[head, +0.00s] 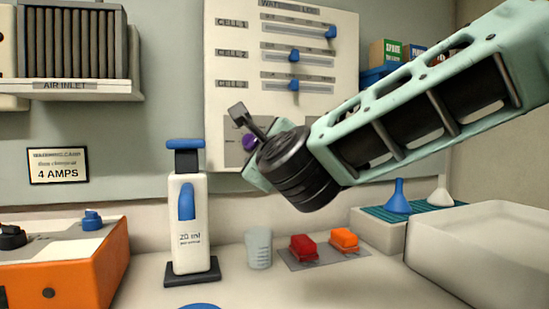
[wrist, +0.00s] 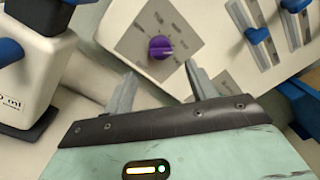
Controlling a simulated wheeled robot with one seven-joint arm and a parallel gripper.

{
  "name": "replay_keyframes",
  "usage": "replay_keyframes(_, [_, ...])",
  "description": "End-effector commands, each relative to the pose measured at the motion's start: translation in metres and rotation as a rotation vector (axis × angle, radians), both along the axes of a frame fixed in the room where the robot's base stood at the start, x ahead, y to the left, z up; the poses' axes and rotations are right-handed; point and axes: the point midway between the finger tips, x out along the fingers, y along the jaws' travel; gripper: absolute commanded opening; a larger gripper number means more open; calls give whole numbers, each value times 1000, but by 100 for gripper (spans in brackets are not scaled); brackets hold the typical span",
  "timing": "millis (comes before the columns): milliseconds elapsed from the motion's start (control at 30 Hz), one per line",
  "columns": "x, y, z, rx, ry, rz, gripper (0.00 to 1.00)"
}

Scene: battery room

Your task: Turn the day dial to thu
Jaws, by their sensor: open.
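The day dial is a purple knob (wrist: 160,47) on a grey square plate (wrist: 140,42) with small labels around it. A pale mark shows on the knob, towards the right in the wrist view, but I cannot read which day it points at. In the head view the dial (head: 249,141) is partly hidden by my gripper. My gripper (wrist: 160,72) is open and empty. Its two fingers stand apart in front of the dial, the knob showing between and beyond the tips. No contact shows.
The white panel (head: 225,72) also carries three sliders with blue knobs (head: 294,55). A white and blue dispenser bottle (head: 188,215) stands at left of the dial and shows large in the wrist view. A cup (head: 258,250), red and orange blocks and a white bin (head: 480,245) stand below.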

Motion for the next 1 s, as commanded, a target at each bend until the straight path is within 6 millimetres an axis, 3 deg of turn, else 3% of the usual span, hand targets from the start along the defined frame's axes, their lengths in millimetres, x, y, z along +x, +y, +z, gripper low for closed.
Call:
replay_keyframes(200, [-51,-12,-2,-2,-2,0,57])
replay_keyframes(433, [-86,-20,-4,-1,0,0,57])
replay_keyframes(600, [-96,-23,-6,0,2,-1,57])
replay_keyframes(1000, [-97,-23,1,0,2,-1,57])
